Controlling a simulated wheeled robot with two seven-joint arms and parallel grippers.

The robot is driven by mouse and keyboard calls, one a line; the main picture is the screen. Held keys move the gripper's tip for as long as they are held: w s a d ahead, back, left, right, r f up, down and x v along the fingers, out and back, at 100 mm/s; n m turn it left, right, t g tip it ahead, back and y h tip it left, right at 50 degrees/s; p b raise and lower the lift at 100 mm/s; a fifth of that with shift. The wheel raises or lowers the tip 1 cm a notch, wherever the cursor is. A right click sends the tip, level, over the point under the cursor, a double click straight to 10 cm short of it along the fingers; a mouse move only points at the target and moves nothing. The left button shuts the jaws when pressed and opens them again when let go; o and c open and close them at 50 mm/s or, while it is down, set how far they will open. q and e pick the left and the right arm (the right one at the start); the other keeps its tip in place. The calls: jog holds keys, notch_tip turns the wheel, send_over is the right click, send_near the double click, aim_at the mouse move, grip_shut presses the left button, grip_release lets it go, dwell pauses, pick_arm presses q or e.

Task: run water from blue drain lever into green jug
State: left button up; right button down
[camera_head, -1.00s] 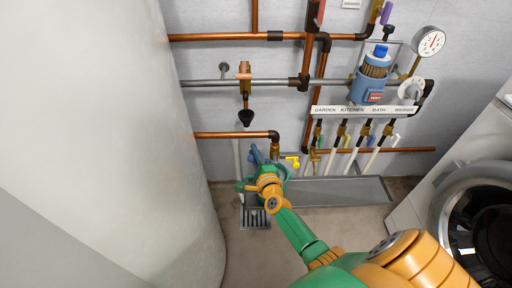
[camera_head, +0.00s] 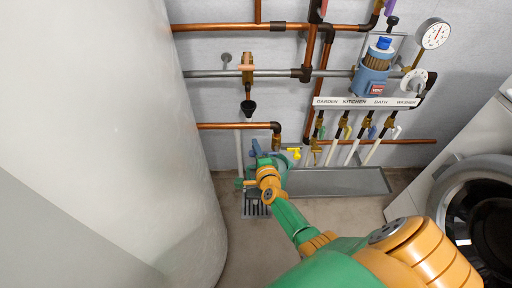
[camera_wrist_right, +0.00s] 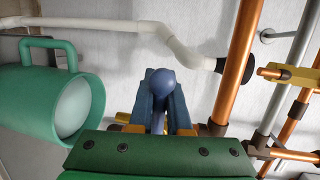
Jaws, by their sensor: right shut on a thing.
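The blue drain lever (camera_wrist_right: 160,85), with a round knob end, is between the two fingers of my right gripper (camera_wrist_right: 162,110) in the right wrist view. The gripper is shut on it. In the head view my right gripper (camera_head: 262,163) is low by the wall, below a copper pipe elbow. The green jug (camera_wrist_right: 45,95) is at the left of the wrist view, beside the gripper and apart from it, with its handle and pale round mouth showing. In the head view the jug (camera_head: 284,164) is partly hidden behind my gripper. Whether it holds water is unclear. My left gripper is out of view.
A yellow lever (camera_head: 294,152) sits just right of the jug. A floor grate (camera_head: 256,207) lies below, and a grey trough (camera_head: 345,182) runs to the right. A large pale tank (camera_head: 130,130) stands close on the left. A washer (camera_head: 465,205) is at the right.

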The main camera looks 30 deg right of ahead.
jog(key=c, duration=1.2)
grip_release()
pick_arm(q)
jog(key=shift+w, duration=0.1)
pick_arm(e)
jog(key=shift+o, duration=0.2)
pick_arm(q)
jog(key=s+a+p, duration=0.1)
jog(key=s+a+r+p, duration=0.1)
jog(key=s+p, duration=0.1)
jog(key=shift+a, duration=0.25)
pick_arm(e)
jog(key=v, duration=0.7)
